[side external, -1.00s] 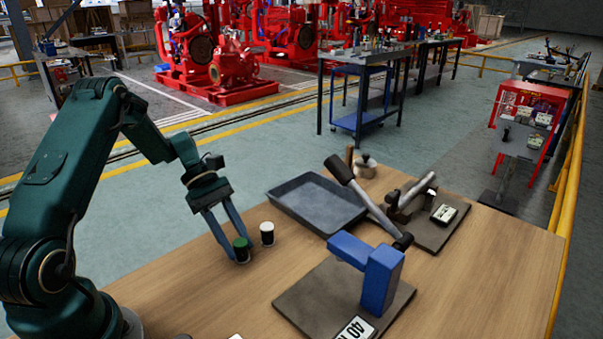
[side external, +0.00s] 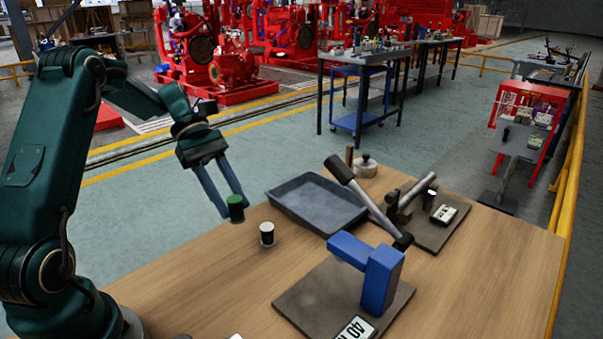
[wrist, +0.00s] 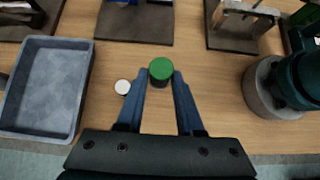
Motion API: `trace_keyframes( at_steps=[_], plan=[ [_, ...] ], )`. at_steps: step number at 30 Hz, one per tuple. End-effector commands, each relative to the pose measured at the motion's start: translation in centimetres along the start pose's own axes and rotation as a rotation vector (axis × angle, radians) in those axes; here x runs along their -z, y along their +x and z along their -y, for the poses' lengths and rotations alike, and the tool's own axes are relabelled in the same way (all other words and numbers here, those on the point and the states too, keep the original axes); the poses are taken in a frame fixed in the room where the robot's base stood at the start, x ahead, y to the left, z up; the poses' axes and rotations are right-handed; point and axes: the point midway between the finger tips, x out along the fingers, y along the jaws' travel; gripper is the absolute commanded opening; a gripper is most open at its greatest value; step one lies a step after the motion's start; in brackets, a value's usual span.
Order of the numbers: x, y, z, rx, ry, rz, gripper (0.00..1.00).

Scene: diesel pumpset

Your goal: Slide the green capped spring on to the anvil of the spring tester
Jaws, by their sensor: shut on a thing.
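The green capped spring (side external: 236,208) has a green top over a dark body. It is held upright above the table, and its green cap faces the camera in the wrist view (wrist: 161,70). My gripper (side external: 233,205) is shut on it, with a blue finger on each side. The spring tester is not labelled; a blue press frame (side external: 375,272) with a long dark-handled lever stands on a brown base plate (side external: 312,296) in the right foreground. Its anvil cannot be made out, hidden by the blue frame. The spring is left of this press and apart from it.
A white capped spring (side external: 267,233) stands on the table near the held one. A grey tray (side external: 318,206) lies behind it. Another lever device (side external: 410,205) on a plate is at the back right. Bare wood lies between the white spring and the blue press.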

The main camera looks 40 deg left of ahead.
Motion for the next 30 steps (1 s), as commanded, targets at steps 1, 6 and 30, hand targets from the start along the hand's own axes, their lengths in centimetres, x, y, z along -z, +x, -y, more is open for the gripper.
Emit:
trace_keyframes(
  at_steps=[1,6,30],
  plan=[
    [-0.3,0.6,-0.8,0.005,0.004,-0.002,0.05],
    [-1.6,2.2,-3.7,0.006,0.004,-0.007,0.05],
    [-2.1,9.7,-8.4,0.003,-0.001,0.007,0.05]
  ],
)
